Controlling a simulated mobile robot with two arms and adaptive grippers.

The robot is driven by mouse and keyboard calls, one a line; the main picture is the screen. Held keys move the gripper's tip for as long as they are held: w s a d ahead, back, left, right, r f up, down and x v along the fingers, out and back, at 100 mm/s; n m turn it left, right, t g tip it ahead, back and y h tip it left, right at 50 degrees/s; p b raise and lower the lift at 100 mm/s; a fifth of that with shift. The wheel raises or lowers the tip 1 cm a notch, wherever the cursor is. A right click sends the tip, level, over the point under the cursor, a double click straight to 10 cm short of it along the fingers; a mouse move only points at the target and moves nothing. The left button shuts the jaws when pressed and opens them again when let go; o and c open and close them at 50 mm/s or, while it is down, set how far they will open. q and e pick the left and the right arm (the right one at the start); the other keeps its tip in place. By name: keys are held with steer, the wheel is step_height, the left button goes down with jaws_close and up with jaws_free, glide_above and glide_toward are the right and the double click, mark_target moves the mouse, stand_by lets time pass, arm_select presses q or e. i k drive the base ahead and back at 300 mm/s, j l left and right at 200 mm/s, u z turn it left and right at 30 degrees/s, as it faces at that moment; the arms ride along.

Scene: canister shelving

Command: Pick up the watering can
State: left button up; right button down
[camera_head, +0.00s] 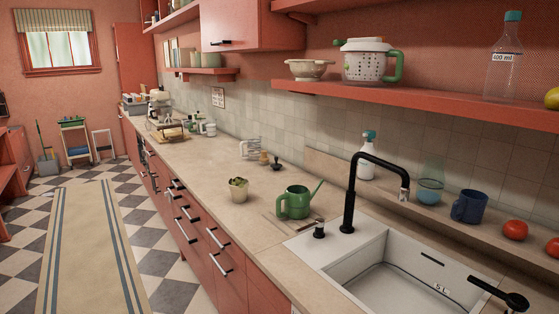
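The green watering can (294,203) stands upright on the beige countertop (205,175), just left of the sink. Its spout points up to the right, and its handle is on the left side. Thin stick-like items lie on the counter around its base. Neither of my grippers shows in the head view, so nothing of mine is seen touching the can.
A white sink (385,285) with a black faucet (350,195) is right of the can. A small potted plant (238,190) stands to its left. A red shelf (430,103) overhangs the counter's back. Counter left of the plant is mostly clear.

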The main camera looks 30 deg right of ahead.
mark_target(297, 198)
steer(key=z, duration=1.6)
